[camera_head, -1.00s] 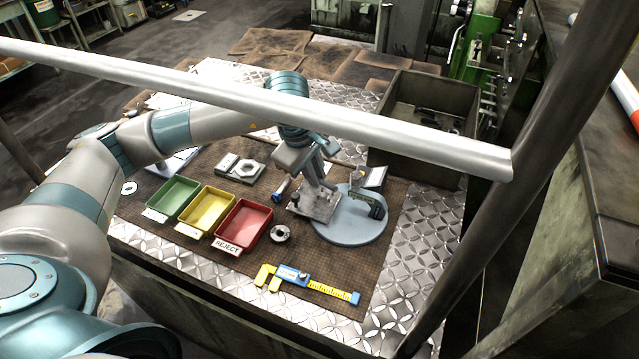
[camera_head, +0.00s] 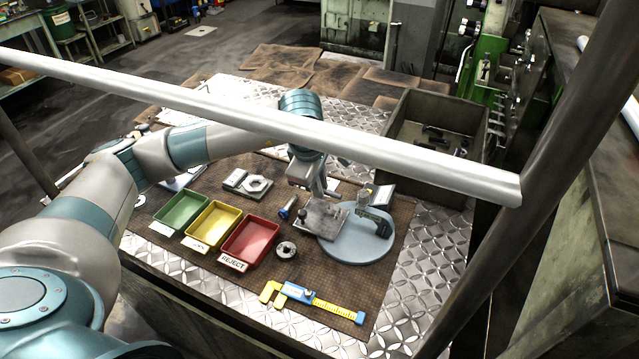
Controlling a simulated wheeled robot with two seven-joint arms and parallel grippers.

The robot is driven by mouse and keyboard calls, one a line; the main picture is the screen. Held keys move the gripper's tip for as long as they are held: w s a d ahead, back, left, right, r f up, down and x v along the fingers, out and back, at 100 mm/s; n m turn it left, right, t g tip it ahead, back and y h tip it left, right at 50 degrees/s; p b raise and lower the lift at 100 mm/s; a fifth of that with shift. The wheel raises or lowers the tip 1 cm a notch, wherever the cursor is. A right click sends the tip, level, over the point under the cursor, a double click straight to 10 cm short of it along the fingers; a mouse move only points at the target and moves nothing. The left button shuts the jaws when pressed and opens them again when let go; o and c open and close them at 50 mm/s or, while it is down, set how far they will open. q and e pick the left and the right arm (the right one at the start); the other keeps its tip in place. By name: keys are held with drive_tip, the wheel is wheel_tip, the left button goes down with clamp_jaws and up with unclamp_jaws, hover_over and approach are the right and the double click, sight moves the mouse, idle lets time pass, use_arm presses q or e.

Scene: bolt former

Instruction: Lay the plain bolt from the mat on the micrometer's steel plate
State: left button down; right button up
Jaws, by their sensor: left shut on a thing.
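My left gripper (camera_head: 321,192) is over the back of the micrometer's steel plate (camera_head: 323,219), close above it. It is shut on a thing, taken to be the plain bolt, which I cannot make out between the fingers. The plate lies at the left of a round blue-grey base (camera_head: 358,246), with the green-grey micrometer frame (camera_head: 376,217) at its right. Whether the held thing touches the plate is not clear. A blue-ended bolt-like piece (camera_head: 287,208) lies on the brown mat (camera_head: 225,285), left of the plate. My right gripper is not in view.
Green (camera_head: 182,211), yellow (camera_head: 212,226) and red (camera_head: 250,239) trays stand left of the base. A ring (camera_head: 286,250) and a yellow-blue caliper (camera_head: 313,301) lie in front. A dark bin (camera_head: 437,122) stands behind. A pale rail (camera_head: 400,152) crosses above the arm.

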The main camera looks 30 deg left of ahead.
sight(321, 210)
use_arm(q)
drive_tip(key=shift+f+b, duration=0.45)
drive_tip(key=shift+f, duration=1.5)
drive_tip(key=shift+f+b, duration=0.7)
drive_tip(key=shift+b, duration=0.25)
drive_tip(key=c, duration=1.7)
unclamp_jaws()
drive_tip(key=shift+s+f, duration=0.15)
